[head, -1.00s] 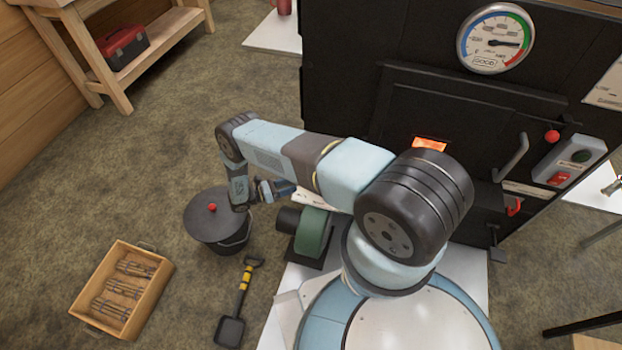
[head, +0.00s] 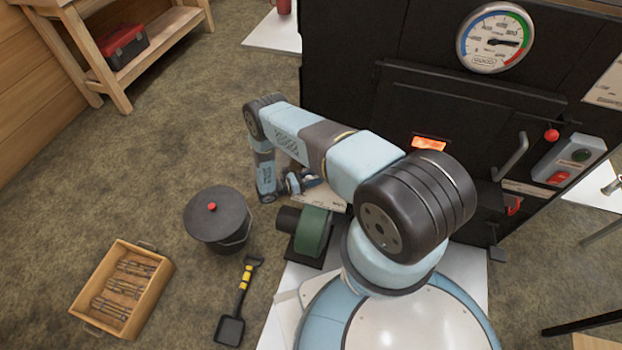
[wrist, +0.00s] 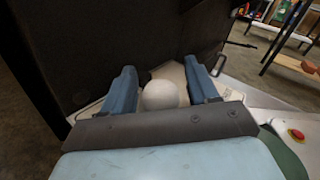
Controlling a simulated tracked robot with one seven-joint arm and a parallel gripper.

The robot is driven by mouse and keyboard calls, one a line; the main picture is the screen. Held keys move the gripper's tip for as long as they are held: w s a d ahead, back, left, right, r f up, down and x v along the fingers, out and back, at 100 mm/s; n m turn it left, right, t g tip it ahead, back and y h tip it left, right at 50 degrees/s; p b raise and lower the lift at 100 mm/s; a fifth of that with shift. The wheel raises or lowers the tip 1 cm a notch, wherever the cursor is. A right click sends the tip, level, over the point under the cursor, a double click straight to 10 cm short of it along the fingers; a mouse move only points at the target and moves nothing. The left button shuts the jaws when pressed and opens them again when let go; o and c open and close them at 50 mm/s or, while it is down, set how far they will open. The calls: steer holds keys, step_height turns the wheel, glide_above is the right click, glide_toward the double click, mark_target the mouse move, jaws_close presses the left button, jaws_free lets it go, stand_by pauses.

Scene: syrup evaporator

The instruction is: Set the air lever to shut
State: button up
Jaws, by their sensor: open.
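In the wrist view a pale round knob (wrist: 160,95) sits between the two blue fingers of my gripper (wrist: 160,72), in front of a pale plate beside the black evaporator wall. It looks like the air lever's knob; its stem and any shut marking are hidden. The fingers are apart on either side of the knob, with no clear contact. In the head view my gripper (head: 306,182) is low at the left side of the black evaporator (head: 345,90), above a pale plate (head: 322,200) that the arm partly covers. The lever cannot be made out there.
A green blower (head: 313,232) stands just below my gripper. A lidded black bucket (head: 217,215), a shovel (head: 240,300) and a wooden crate (head: 95,310) are on the floor to the left. A wooden bench (head: 130,80) is at the back left.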

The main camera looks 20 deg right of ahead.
jaws_close()
stand_by(0.4)
steer(key=shift+a, duration=0.3)
